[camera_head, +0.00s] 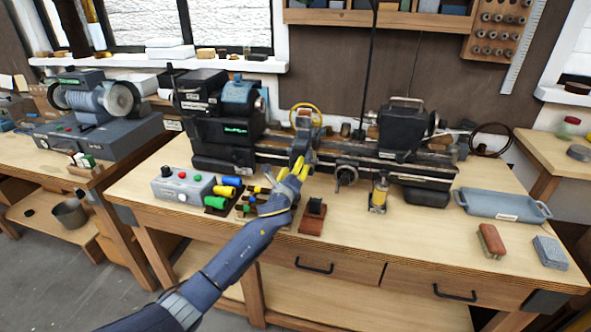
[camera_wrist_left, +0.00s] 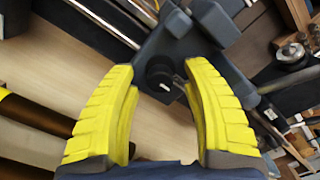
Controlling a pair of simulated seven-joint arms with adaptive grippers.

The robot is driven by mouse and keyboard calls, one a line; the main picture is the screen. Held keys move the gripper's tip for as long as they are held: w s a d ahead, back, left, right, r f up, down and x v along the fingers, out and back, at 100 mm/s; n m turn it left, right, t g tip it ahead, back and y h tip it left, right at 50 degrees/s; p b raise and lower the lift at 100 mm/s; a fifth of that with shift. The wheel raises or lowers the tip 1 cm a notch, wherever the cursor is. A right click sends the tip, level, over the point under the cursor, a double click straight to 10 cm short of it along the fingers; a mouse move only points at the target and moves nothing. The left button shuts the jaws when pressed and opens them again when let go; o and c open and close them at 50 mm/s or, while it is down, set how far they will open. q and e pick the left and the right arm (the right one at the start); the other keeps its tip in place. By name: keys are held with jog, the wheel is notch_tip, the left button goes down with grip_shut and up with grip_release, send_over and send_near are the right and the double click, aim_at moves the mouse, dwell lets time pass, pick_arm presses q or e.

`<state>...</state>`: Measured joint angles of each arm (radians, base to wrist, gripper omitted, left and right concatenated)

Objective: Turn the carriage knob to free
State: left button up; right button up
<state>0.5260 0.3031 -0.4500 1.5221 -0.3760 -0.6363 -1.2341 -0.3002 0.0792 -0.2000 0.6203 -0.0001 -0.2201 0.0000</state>
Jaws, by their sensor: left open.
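The lathe carriage (camera_head: 302,143) is a grey block on the lathe bed. In the left wrist view its dark grey body (camera_wrist_left: 180,40) fills the upper middle. A round black knob (camera_wrist_left: 160,76) with a small pointer or tab sits on it. My left gripper (camera_head: 297,168) reaches up to the carriage front from below. It is open, with its yellow fingertips (camera_wrist_left: 159,68) on either side of the knob and gaps on both sides. The knob is hidden by the gripper in the head view. I cannot read any knob markings. My right gripper is not in view.
A handwheel (camera_head: 346,175) stands right of the carriage. Left of my gripper are a control box (camera_head: 183,186) and coloured-handled tools (camera_head: 222,191). A small red-brown stand (camera_head: 313,216) and a yellow bottle (camera_head: 379,192) are close on the right. A blue-grey tray (camera_head: 502,205) lies farther right.

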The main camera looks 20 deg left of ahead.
pick_arm(q)
grip_shut()
dwell(0.4)
dwell(0.4)
jog(key=n, duration=0.8)
jog(key=shift+d+n, duration=0.1)
jog(key=shift+n, duration=0.3)
jog(key=n, duration=0.4)
jog(key=shift+r+n, duration=0.1)
jog(key=shift+n, duration=2.4)
